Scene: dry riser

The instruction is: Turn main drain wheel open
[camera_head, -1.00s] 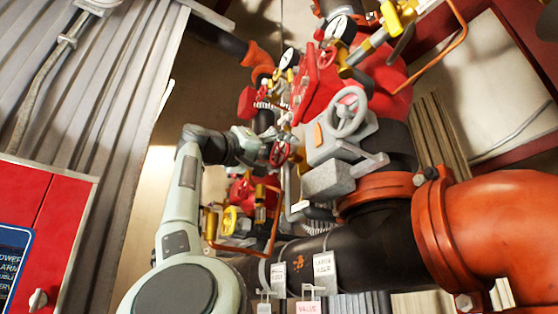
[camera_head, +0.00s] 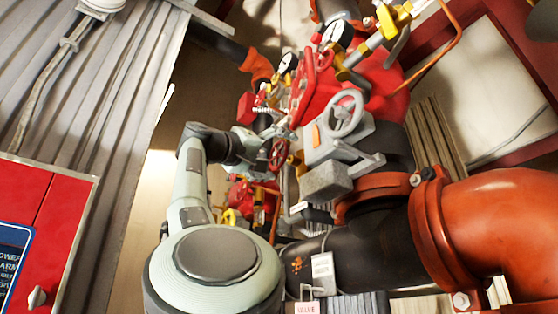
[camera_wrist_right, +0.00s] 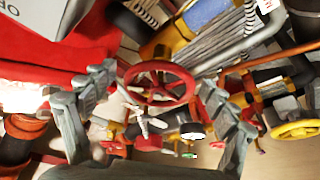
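A small red handwheel (camera_head: 278,154) sits on the pipework in the head view, right at the tip of my right gripper (camera_head: 264,146). In the right wrist view the red handwheel (camera_wrist_right: 160,84) shows large, with a spoked hub. The two grey fingers of my right gripper (camera_wrist_right: 157,88) stand apart, one on each side of the wheel. Gaps show between the fingers and the rim, so the gripper is open. I cannot tell how deep the wheel sits between the fingertips. No label naming the wheel can be read. My left gripper is not in view.
A larger grey handwheel (camera_head: 346,113) on a grey valve body is close right of the gripper. Gauges (camera_head: 333,33) and a red valve body (camera_head: 385,80) stand behind. A thick orange pipe (camera_head: 510,220) fills the right. A yellow wheel (camera_wrist_right: 296,130) shows in the wrist view.

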